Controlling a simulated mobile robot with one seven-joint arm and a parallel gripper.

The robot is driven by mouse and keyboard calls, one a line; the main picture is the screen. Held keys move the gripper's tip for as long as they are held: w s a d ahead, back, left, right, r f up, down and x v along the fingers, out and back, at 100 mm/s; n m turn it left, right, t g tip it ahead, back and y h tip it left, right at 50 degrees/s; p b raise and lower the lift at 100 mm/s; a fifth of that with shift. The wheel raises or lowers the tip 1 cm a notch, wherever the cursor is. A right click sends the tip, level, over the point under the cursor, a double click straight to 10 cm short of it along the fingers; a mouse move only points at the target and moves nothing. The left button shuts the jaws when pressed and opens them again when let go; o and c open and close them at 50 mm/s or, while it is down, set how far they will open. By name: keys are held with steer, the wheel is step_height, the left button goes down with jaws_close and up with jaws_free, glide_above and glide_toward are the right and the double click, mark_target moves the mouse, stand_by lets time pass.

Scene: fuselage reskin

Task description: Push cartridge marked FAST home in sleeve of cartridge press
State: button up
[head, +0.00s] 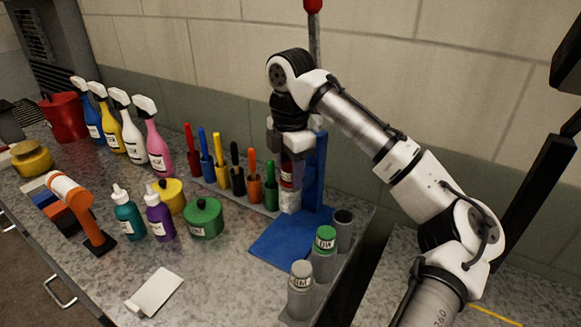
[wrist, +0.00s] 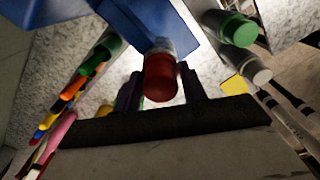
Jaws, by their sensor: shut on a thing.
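The blue cartridge press (head: 318,170) stands at the bench's back right, with a flat blue base (head: 285,243) and a pale, upright sleeve (head: 290,201). A red-topped cartridge (head: 291,173) with a white label stands upright in line with the sleeve; its lower end meets the sleeve's mouth. How deep it sits is unclear, and its lettering is too small to read. My gripper (head: 288,148) is above the sleeve, shut on this cartridge. In the wrist view the red end (wrist: 160,78) shows between my two fingers (wrist: 160,92), with the pale sleeve (wrist: 158,46) just beyond.
A grey rack at the front right holds a green-capped cartridge (head: 325,253), a grey-capped cartridge (head: 300,288) and an open grey tube (head: 343,228). Several coloured markers (head: 237,175) stand left of the press. A red-knobbed lever (head: 313,8) rises behind my wrist. Bottles and pots fill the left.

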steer(key=shift+f, duration=0.45)
steer(key=o, duration=1.1)
steer(key=shift+r, duration=0.1)
step_height(320, 180, up, 3)
steer(key=p, duration=0.3)
steer(key=shift+r, duration=0.9)
steer(key=shift+s+f, duration=0.1)
